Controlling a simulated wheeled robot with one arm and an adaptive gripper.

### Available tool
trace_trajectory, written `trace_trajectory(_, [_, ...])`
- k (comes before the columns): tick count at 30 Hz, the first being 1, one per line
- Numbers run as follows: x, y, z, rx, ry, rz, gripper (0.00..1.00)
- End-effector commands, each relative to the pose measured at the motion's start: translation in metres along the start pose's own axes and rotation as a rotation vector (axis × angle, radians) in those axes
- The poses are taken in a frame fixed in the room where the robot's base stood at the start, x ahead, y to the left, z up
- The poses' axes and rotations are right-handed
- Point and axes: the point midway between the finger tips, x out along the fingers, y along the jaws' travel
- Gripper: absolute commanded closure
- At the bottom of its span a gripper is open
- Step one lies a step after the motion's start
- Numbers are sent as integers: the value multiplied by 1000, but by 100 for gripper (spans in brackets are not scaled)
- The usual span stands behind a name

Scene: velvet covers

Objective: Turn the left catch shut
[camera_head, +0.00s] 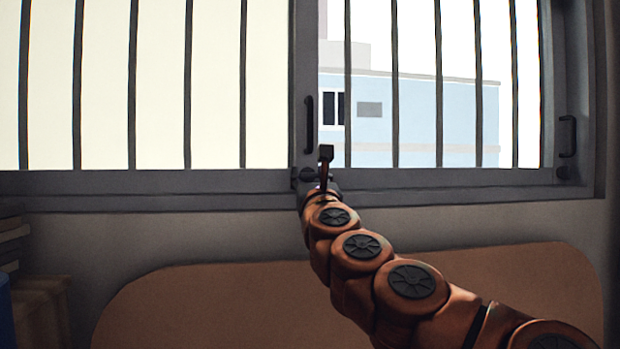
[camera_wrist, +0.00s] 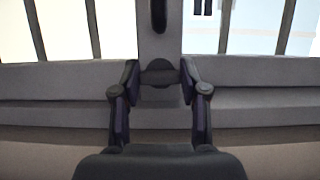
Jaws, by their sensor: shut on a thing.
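The left catch (camera_head: 309,174) is a small dark piece low on the window's middle upright, below a black vertical handle (camera_head: 309,111). In the wrist view the catch (camera_wrist: 158,72) is a dark rounded knob with a bar across it, between my fingertips. My gripper (camera_wrist: 160,80) is shut on the catch, one finger on each side. In the head view my gripper (camera_head: 314,181) is at the catch, and my arm's end partly hides it. The bar looks roughly level in the wrist view.
A second catch (camera_head: 562,173) and handle (camera_head: 567,136) are on the right window edge. Vertical bars (camera_head: 396,90) cross the panes. A brown rounded headboard-like panel (camera_head: 200,305) stands below the sill. Books (camera_head: 12,235) and a wooden box (camera_head: 40,305) are at left.

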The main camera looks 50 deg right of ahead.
Motion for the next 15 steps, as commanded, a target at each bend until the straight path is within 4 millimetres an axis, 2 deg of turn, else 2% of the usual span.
trace_trajectory(8, [0, -3, -1, -133, 0, 51, 91])
trace_trajectory(15, [0, -3, 0, -334, 1, 132, 91])
